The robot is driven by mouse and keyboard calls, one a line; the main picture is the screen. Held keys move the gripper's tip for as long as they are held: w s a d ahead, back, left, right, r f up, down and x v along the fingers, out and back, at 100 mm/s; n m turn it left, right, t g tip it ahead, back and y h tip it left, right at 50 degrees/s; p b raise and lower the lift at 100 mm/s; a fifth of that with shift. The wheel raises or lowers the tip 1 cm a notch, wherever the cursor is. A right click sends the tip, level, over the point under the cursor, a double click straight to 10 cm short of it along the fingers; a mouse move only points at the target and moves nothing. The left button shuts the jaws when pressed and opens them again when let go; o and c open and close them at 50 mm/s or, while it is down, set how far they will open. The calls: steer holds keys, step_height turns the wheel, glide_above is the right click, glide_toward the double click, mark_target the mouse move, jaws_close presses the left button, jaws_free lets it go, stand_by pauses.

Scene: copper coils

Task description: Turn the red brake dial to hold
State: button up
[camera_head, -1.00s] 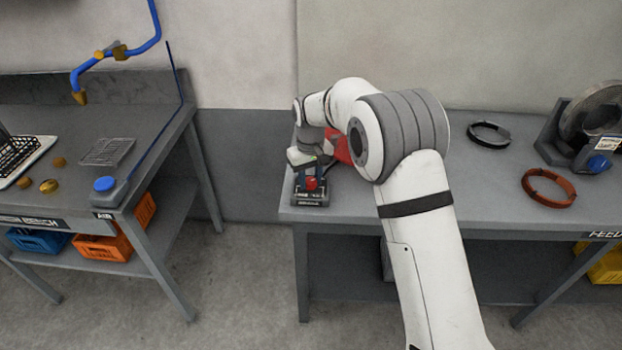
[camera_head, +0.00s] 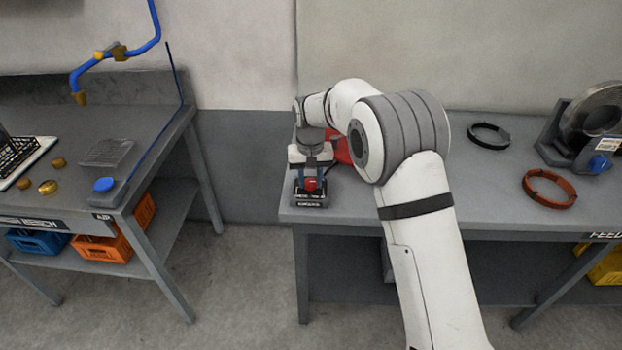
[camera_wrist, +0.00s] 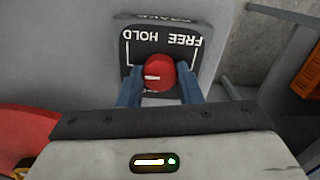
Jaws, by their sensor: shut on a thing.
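The red brake dial (camera_wrist: 158,73) sits on a dark plate (camera_wrist: 133,50) lettered HOLD and FREE, upside down in the wrist view. HOLD is on the left and FREE on the right. The dial's white mark lies nearly level and points left, to the HOLD side. My gripper (camera_wrist: 159,85) is shut on the dial, one blue finger on each side. In the head view the red dial (camera_head: 311,184) shows on the front of its dark box (camera_head: 312,201), near the bench's left front corner, with my gripper (camera_head: 312,174) at it.
A red thing (camera_head: 342,150) lies behind my wrist. A black ring (camera_head: 489,134), a copper-coloured coil (camera_head: 549,188) and a reel stand (camera_head: 560,148) are on the right of the bench (camera_head: 460,205). A second bench (camera_head: 150,135) stands left across a floor gap.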

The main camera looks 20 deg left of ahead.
mark_target(311, 181)
steer(key=shift+w+r, duration=0.15)
steer(key=o, duration=1)
steer(key=shift+r+b, duration=0.3)
steer(key=shift+r, duration=3.5)
